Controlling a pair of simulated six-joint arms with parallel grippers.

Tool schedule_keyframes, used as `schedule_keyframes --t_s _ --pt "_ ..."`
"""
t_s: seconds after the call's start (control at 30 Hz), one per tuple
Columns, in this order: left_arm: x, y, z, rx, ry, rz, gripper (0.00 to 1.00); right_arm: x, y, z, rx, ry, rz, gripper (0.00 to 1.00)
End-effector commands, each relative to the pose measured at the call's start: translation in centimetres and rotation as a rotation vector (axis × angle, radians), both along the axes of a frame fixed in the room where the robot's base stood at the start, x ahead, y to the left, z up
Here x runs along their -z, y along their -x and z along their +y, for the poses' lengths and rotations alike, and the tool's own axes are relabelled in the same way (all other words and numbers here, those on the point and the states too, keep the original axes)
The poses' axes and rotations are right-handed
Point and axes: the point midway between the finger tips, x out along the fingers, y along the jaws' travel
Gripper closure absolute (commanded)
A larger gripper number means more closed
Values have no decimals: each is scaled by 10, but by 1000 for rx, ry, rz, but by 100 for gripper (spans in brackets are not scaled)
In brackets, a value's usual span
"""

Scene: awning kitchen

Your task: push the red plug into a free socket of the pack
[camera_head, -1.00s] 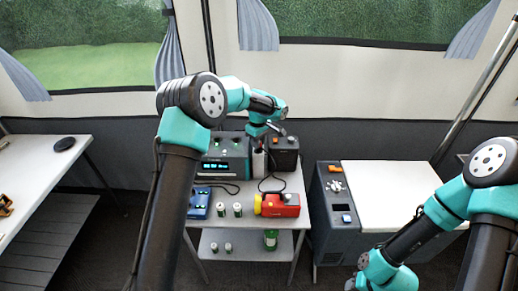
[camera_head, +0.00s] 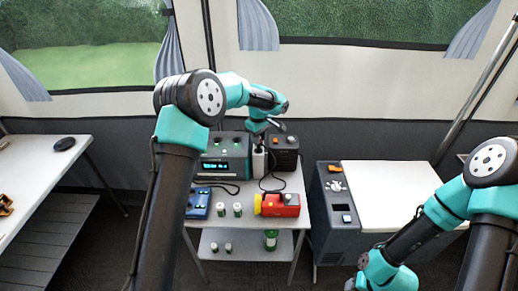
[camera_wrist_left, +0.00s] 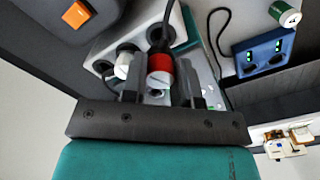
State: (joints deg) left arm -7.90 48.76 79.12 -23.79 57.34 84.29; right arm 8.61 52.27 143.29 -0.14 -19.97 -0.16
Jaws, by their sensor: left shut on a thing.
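The red plug (camera_wrist_left: 160,66) is between the fingers of my left gripper (camera_wrist_left: 158,92), which is shut on it; a black cable rises from the plug. The pack (camera_wrist_left: 101,48) is a white block with round dark sockets beneath the gripper. A white plug (camera_wrist_left: 124,64) sits in a socket beside the red one. Whether the red plug is seated in a socket is hidden. In the head view the left gripper (camera_head: 262,136) is over the narrow white pack (camera_head: 258,163). My right arm is at the lower right; its gripper jaws are not visible.
A grey unit with a lit display (camera_head: 222,168) and a dark box (camera_head: 285,160) flank the pack. In front are a blue device (camera_head: 198,209), two small jars (camera_head: 237,209) and a red-yellow item (camera_head: 283,206). A cooler-like box (camera_head: 332,215) stands right of the table.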

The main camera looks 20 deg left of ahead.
Motion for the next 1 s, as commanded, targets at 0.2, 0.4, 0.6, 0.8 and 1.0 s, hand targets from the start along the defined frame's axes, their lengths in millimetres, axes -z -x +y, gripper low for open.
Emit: schedule_keyframes --t_s 0.2,0.4,0.6,0.8,1.0 --pt "0 0 0 0 0 0 96 0 0 0 0 0 0 57" --pt "-7 0 0 0 0 -1 96 0 0 0 0 0 0 57" --pt "-32 -1 0 -1 0 -4 96 0 0 0 0 0 0 57" --pt "-31 -14 36 -4 0 -1 96 0 0 0 0 0 0 57" --pt "-31 -27 70 -4 0 -1 96 0 0 0 0 0 0 57"
